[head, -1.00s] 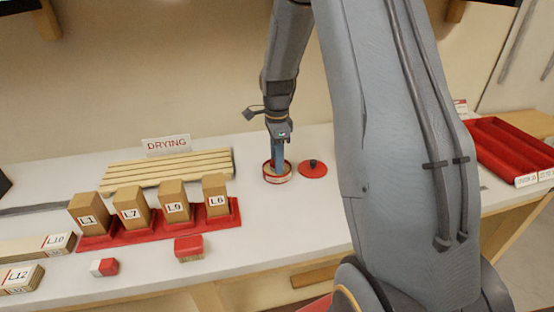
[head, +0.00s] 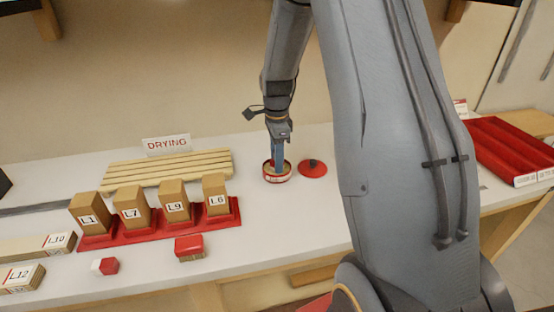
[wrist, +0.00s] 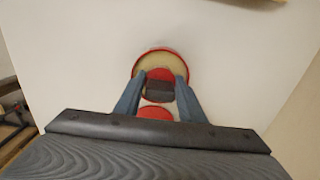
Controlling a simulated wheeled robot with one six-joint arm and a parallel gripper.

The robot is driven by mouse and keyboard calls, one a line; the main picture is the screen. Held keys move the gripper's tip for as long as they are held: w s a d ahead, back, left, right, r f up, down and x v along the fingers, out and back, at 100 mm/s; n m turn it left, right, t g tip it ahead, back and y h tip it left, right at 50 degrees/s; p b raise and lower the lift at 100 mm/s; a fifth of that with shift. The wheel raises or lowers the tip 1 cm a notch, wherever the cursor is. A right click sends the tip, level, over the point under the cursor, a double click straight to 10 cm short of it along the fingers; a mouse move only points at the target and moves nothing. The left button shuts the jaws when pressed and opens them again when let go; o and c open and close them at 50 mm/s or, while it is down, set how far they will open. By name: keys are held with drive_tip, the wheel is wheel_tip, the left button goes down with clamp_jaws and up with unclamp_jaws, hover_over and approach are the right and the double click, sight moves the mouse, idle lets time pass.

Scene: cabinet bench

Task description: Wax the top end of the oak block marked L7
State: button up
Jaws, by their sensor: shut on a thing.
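The oak block marked L7 (head: 132,208) stands upright in the red rack (head: 155,231), second from the left, between L1 (head: 90,213) and L9 (head: 174,207). My gripper (head: 277,160) is well to its right, pointing down at an open round red tin (head: 279,180). The tin's pale inside (wrist: 160,59) shows in the wrist view. My blue fingers are shut on a small red piece with a dark middle (wrist: 159,91), possibly an applicator. Its underside is hidden, so I cannot tell whether it touches the tin's contents.
A red brush (head: 189,248) and a red-and-white block (head: 105,267) lie before the rack. Behind it are a slatted drying rack (head: 170,169) and block L6 (head: 216,195) stands at its right end.

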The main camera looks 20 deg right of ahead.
drive_tip(key=shift+r+p, duration=2.35)
drive_tip(key=shift+r, duration=1.15)
drive_tip(key=shift+s+d, duration=0.1)
